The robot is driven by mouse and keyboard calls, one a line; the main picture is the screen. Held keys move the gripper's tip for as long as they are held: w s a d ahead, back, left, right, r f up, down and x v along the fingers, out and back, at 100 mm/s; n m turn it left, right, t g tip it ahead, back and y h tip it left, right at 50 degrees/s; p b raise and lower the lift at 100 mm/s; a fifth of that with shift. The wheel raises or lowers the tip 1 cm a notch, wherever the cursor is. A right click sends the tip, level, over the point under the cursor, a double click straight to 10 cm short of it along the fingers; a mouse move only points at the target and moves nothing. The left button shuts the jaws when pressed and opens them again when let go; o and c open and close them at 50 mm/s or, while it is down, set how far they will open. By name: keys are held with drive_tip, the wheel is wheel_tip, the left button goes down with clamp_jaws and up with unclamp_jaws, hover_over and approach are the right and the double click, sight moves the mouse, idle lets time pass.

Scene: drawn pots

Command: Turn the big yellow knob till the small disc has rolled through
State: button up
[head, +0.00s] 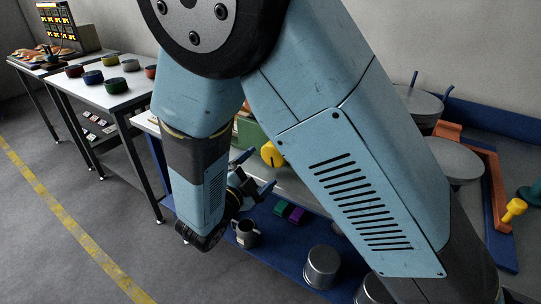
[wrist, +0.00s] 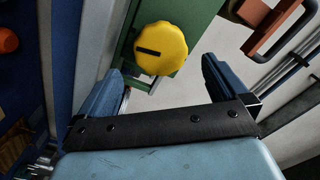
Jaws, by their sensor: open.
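The big yellow knob (wrist: 160,48) has a scalloped rim and a dark slot mark, which lies roughly level in the wrist view. It is mounted on a green box (wrist: 190,62). In the head view the knob (head: 271,154) is partly covered by my arm, and only a strip of the green box (head: 246,132) shows. My gripper (wrist: 162,74) is open, with its blue fingers apart and nothing between them. The knob appears just beyond the fingertips, between their lines. In the head view my gripper (head: 256,172) points towards the knob, apart from it. I cannot make out the small disc.
A blue lower shelf holds a grey mug (head: 246,234), a metal pot (head: 321,267) and green and purple blocks (head: 289,212). A table with coloured bowls (head: 116,86) stands left. My arm hides much of the bench.

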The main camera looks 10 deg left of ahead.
sight(271, 157)
drive_tip(key=x, duration=0.8)
drive_tip(key=shift+s, duration=0.1)
drive_tip(key=c, duration=0.8)
drive_tip(key=shift+a, duration=0.2)
drive_tip(key=shift+d, duration=0.15)
